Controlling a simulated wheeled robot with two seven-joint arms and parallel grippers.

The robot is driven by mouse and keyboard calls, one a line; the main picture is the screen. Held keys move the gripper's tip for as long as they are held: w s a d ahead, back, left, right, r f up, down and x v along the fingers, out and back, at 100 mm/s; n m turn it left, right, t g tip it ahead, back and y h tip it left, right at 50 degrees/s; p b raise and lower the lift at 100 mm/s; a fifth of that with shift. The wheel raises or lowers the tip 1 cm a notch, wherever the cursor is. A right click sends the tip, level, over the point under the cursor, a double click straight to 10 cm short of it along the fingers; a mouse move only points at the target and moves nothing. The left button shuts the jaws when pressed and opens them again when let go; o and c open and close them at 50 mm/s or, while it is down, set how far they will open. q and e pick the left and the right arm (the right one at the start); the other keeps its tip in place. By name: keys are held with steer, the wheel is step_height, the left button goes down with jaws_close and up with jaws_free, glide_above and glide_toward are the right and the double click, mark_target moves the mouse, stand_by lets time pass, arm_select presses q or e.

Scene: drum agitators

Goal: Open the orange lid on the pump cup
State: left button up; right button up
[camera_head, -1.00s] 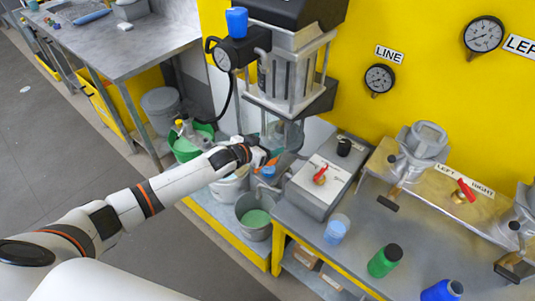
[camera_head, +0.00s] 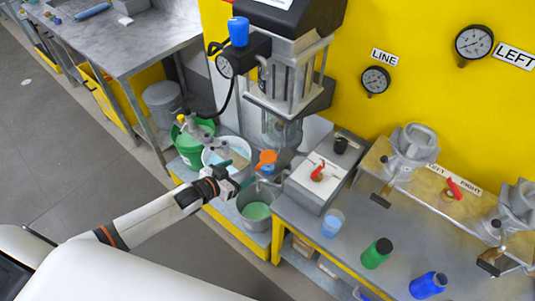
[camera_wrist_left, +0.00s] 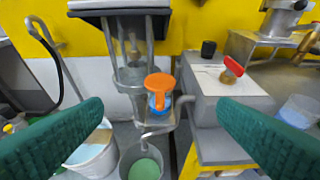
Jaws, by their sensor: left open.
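The orange lid (camera_head: 266,157) is at the foot of the pump stand. In the left wrist view the orange lid (camera_wrist_left: 160,82) sits over the top of the blue pump cup (camera_wrist_left: 159,102); I cannot tell whether it is fully closed. The blue cup (camera_head: 268,169) shows just below the lid in the head view. My left gripper (camera_head: 236,174) is open and empty, to the lower left of the lid and apart from it. In the left wrist view, the lid is centred between the green fingers of my left gripper (camera_wrist_left: 160,106). My right gripper is not seen.
A grey bucket of green liquid (camera_head: 256,211) stands below the cup. A white bucket (camera_head: 225,154) and a green bucket (camera_head: 190,147) are to the left. A grey box with a red valve (camera_head: 318,173) stands close right of the cup. The clear pump cylinder (camera_head: 280,130) rises behind.

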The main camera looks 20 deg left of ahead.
arm_select(q)
steer(key=shift+s, duration=0.2)
steer(key=b, duration=0.5)
glide_toward(265, 160)
steer(key=s+f, duration=0.1)
steer(key=f, duration=0.1)
steer(key=shift+w+a, duration=0.2)
steer(key=b+x, duration=0.3)
steer(key=x, duration=0.1)
steer(key=shift+w+d+f, duration=0.1)
steer(key=shift+w+f, duration=0.05)
steer(key=shift+w, duration=0.1)
